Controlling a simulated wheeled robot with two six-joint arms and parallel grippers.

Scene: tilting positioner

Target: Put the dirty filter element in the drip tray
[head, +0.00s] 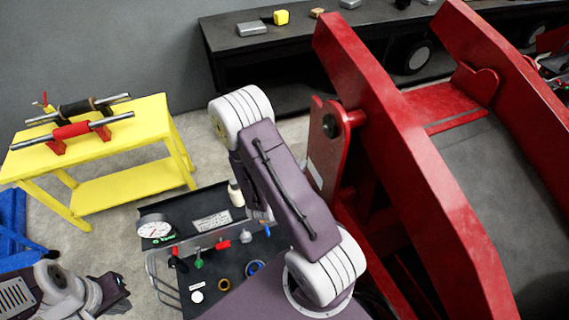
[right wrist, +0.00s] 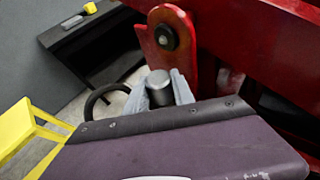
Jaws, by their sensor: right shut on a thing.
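In the right wrist view my right gripper (right wrist: 158,92) is shut on a dark grey cylinder (right wrist: 158,79), with a pale finger on each side. The cylinder may be the dirty filter element; its lower part is hidden by the purple surface in front. In the head view my purple right arm link hides much of the area behind it, and I cannot make out the right gripper there. My left gripper (head: 113,291) is at the lower left, empty as far as I see, its jaw gap unclear. I cannot identify a drip tray in either view.
A black cart (head: 190,206) holds a round gauge (head: 153,227) and several small tools. The red positioner frame (head: 400,140) rises close to my right arm. A yellow table (head: 130,130) stands left and a black bench (head: 235,47) at the back. Floor shows between them.

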